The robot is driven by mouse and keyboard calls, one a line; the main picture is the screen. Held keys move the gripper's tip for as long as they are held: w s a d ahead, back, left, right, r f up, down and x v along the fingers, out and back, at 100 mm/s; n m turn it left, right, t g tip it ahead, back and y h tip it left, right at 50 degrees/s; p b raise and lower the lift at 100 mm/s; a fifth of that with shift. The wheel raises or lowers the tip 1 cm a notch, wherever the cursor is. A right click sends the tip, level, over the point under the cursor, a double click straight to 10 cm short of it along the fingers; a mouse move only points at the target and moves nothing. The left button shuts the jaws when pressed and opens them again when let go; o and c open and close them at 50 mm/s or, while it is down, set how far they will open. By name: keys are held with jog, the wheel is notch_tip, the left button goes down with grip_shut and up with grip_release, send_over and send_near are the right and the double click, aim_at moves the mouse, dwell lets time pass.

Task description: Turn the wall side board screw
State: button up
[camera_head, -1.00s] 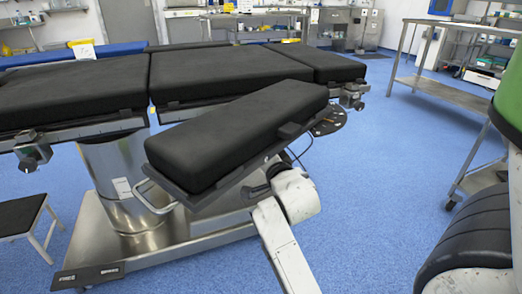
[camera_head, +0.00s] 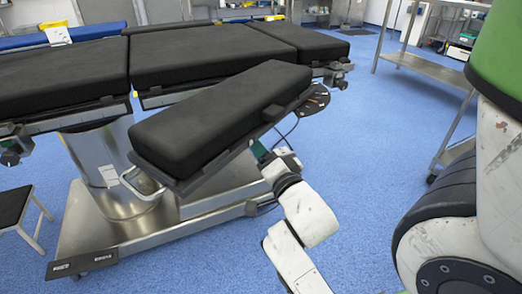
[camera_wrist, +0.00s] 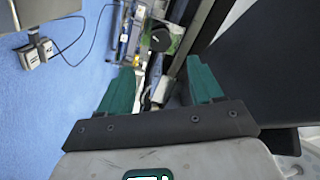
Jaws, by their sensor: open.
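The black padded side board (camera_head: 215,115) juts from the operating table (camera_head: 75,75) toward me, tilted in the picture. In the wrist view its dark underside or edge (camera_wrist: 270,70) fills the right. My gripper (camera_wrist: 160,77) is open and empty, its two green fingers apart. Beyond the fingertips, a dark round knob (camera_wrist: 160,38) sits between them in the picture, near the metal rail; it may be the screw. The fingers look short of it. In the head view my gripper shows only as a bit of green (camera_head: 259,150) beside the board's lower right edge, mostly hidden.
The table's steel column (camera_head: 105,165) and wide base (camera_head: 125,215) stand under the board. A black cable (camera_head: 290,128) hangs near a dark disc at the board's right end. A metal trolley (camera_head: 425,65) stands at the right. Blue floor is clear between.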

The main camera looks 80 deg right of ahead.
dwell(0.5)
jog(key=w+a+f+n+g+y+p, duration=0.1)
jog(key=w+a+f+n+g+y, duration=0.1)
jog(key=a+f+n+y, duration=0.45)
jog(key=w+a+f+n+g+y, duration=0.15)
jog(key=a+f+n, duration=0.3)
jog(key=f, duration=0.55)
jog(key=s+a+f+n+g+y, duration=0.3)
jog(key=s+a+f+n+g, duration=0.15)
jog(key=a, duration=0.25)
jog(key=s+a+f+n+g+y, duration=0.3)
jog(key=s+a+f+n, duration=0.1)
jog(key=a+n, duration=0.2)
notch_tip(320, 180, up, 38)
jog(key=p, duration=3.8)
jog(key=shift+r+p, duration=0.15)
jog(key=shift+p, duration=0.25)
jog(key=shift+w, duration=0.1)
jog(key=shift+c, duration=0.3)
